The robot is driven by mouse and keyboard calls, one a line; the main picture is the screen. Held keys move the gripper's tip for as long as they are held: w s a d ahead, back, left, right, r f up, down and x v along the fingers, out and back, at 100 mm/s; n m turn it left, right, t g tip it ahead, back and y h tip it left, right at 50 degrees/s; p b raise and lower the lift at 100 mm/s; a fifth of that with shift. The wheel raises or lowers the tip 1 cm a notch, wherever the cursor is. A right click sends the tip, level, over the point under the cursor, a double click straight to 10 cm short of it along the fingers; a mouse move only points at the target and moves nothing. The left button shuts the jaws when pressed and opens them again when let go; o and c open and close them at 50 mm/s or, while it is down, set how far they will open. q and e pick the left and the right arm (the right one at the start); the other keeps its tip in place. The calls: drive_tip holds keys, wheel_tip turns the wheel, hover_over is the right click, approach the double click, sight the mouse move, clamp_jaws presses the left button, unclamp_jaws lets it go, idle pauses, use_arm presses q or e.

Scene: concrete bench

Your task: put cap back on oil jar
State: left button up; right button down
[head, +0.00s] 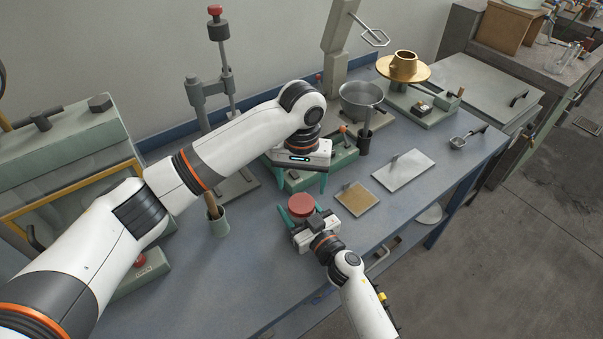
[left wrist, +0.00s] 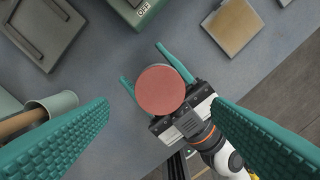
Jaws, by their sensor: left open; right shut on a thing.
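The red round cap (head: 301,205) sits over the near part of the bench, and it shows from above in the left wrist view (left wrist: 160,90). The oil jar's body is hidden beneath it, so I cannot tell how the cap is seated. My right gripper (head: 302,218) reaches in from the front with teal fingers on both sides, below the cap's top, shut on the jar; it also shows in the left wrist view (left wrist: 142,64). My left gripper (head: 309,182) is open and empty, pointing down behind the cap; its fingers flank the cap in the left wrist view (left wrist: 160,106).
A pale green cup (head: 219,224) with a wooden handle stands left. A tan square plate (head: 357,199) and a white plate (head: 404,171) lie right. A metal bowl (head: 360,98) and a brass piece (head: 404,67) stand behind.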

sight(301, 203)
use_arm(q)
drive_tip(key=shift+f, duration=3.1)
drive_tip(key=c, duration=1)
drive_tip(key=o, duration=1.2)
drive_tip(key=shift+c, duration=0.2)
wheel_tip(301, 203, up, 12)
